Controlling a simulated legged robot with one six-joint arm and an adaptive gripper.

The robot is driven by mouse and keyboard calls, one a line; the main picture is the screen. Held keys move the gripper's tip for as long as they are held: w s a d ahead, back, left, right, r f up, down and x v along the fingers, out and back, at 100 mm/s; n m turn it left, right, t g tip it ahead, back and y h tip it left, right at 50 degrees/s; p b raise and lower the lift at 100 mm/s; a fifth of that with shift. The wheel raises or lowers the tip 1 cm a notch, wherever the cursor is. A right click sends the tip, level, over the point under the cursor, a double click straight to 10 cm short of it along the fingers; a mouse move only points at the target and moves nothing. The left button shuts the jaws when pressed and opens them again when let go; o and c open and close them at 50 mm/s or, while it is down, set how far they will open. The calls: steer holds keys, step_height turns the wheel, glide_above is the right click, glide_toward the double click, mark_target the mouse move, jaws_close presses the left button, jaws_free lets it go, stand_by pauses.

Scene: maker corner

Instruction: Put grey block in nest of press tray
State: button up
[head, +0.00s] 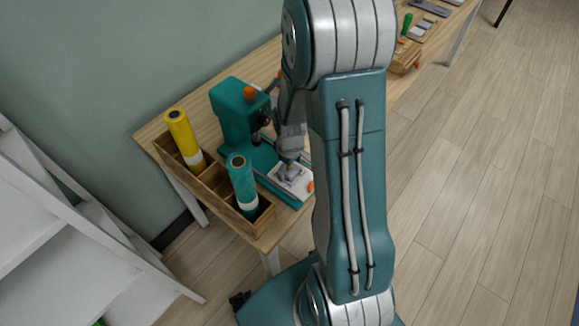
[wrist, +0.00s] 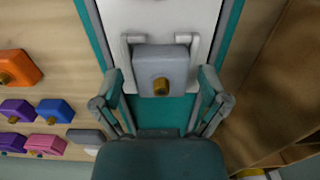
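The grey block (wrist: 162,68), with a brass knob on its face, sits between the white side walls of the nest on the press tray (wrist: 172,15). Its near edge appears to reach past the walls over a teal strip; I cannot tell whether it is fully seated. My gripper (wrist: 160,98) is open, one finger on each side of the block, with visible gaps to it. In the head view, my gripper (head: 290,159) is low over the white press tray (head: 302,188), in front of the teal press (head: 236,115). The block is mostly hidden there.
A wooden box (head: 214,190) with a yellow roll (head: 183,135) and a teal roll (head: 242,182) stands left of the press. Several coloured blocks, including an orange block (wrist: 20,67), and another grey block (wrist: 87,137) lie left in the wrist view.

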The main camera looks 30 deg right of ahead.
stand_by(0.3)
step_height(320, 180, up, 12)
steer(key=s+a+r+m+t, duration=0.2)
steer(key=s+a+r, duration=0.3)
steer(key=r, duration=0.3)
steer(key=s+a+r+m+t, duration=0.2)
steer(key=s+a+r+t, duration=0.1)
steer(key=s+a+r, duration=0.3)
step_height(320, 180, up, 3)
steer(key=shift+s+f+t, duration=0.15)
steer(key=shift+s+t, duration=0.15)
steer(key=shift+s, duration=0.55)
stand_by(0.3)
